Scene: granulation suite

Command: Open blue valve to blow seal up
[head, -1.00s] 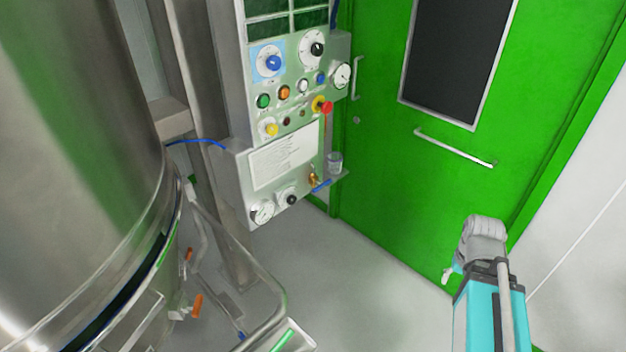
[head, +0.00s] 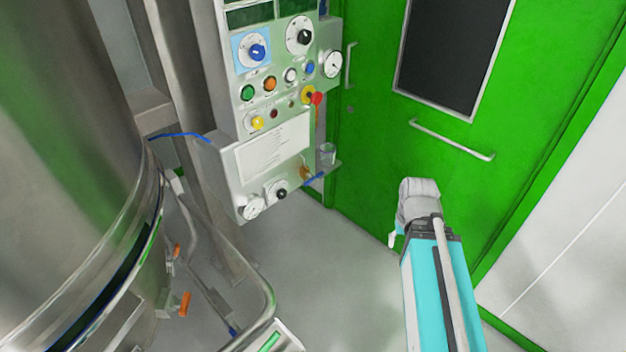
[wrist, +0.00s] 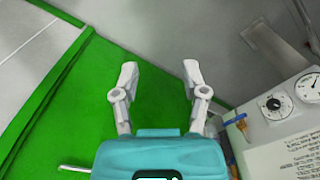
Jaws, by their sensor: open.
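The blue valve (head: 314,179) is a small blue lever on a brass body at the lower right edge of the control panel (head: 272,150). In the wrist view, the blue lever (wrist: 236,119) shows at the right, by the panel's edge. My gripper (wrist: 160,72) is open and empty, its two fingers spread above the floor and green door area. In the head view my gripper is to the right of the valve and apart from it; the forearm and wrist hide most of the fingers, with one light fingertip (head: 393,239) showing.
A large steel vessel (head: 70,170) with a pipe frame (head: 262,310) stands at the left. The green door (head: 380,150) with a bar handle (head: 452,139) is behind my arm. The floor between is clear.

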